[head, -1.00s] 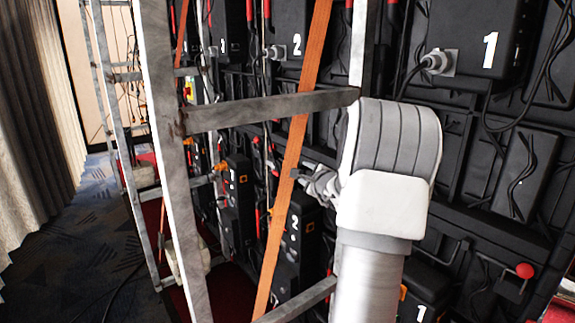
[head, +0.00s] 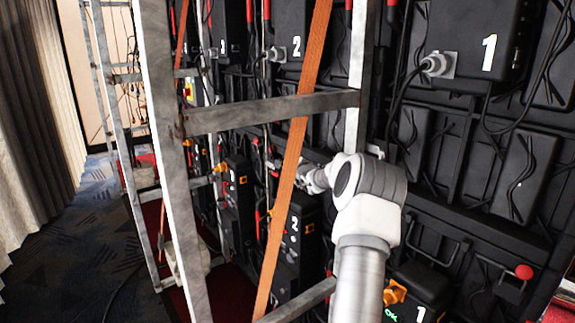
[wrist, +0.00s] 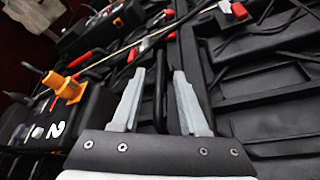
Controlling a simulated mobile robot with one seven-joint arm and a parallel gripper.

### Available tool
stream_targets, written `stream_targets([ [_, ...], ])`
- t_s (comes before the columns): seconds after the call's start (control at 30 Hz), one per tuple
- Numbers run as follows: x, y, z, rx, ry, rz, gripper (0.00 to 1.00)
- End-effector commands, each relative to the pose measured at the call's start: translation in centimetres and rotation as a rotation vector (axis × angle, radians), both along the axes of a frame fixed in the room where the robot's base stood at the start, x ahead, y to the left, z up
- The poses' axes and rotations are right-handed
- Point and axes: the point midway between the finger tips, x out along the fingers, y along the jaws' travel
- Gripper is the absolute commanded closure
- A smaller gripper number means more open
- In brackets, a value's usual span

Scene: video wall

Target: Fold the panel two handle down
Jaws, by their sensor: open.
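My gripper (wrist: 160,78) is open in the wrist view. A thin dark upright bar (wrist: 160,95), which looks like a handle, shows between its two pale fingers; whether they touch it I cannot tell. The black box marked 2 (wrist: 60,108), with an orange plug on it, lies left of the fingers. In the head view this lower box 2 (head: 291,245) stands beyond the orange strap. My arm reaches towards the wall just above it, and the strap hides my gripper's tips. The upper panel unit marked 2 (head: 295,30) is higher on the wall.
A grey metal frame (head: 270,110) and an orange strap (head: 290,165) stand close in front of the wall. Panel one (head: 490,40) is at right, with a red knob (head: 524,271) below. Red grips (wrist: 140,48) and cables lie beyond my fingers. Carpet at left is open.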

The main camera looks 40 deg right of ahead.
Motion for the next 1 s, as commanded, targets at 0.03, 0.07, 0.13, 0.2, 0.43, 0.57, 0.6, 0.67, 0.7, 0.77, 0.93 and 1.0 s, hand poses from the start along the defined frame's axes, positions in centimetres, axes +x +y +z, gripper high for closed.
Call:
stream_targets([
  [0.03,0.6,-0.2,-0.1,0.001,0.0,0.001,0.56],
  [0.07,0.8,-0.3,-0.1,0.001,-0.001,0.002,0.56],
  [0.13,1.3,-0.6,-0.3,0.002,-0.001,0.001,0.56],
  [0.2,1.7,-0.8,-0.4,0.002,-0.001,0.001,0.56],
  [0.43,2.1,-1.0,-0.5,0.001,0.001,0.0,0.56],
  [0.57,2.1,-1.1,-0.5,0.0,0.001,-0.001,0.56],
  [0.6,2.1,-1.1,-0.5,0.0,0.001,-0.001,0.56],
  [0.67,2.1,-1.1,-0.5,0.0,0.001,-0.001,0.6],
  [0.7,2.1,-1.0,-0.5,0.0,0.001,-0.001,0.67],
  [0.77,2.1,-1.0,-0.5,0.0,0.001,-0.001,0.78],
  [0.93,2.1,-1.1,-0.5,0.0,0.001,-0.001,1.0],
  [1.0,2.1,-1.1,-0.5,0.0,0.001,-0.001,1.0],
])
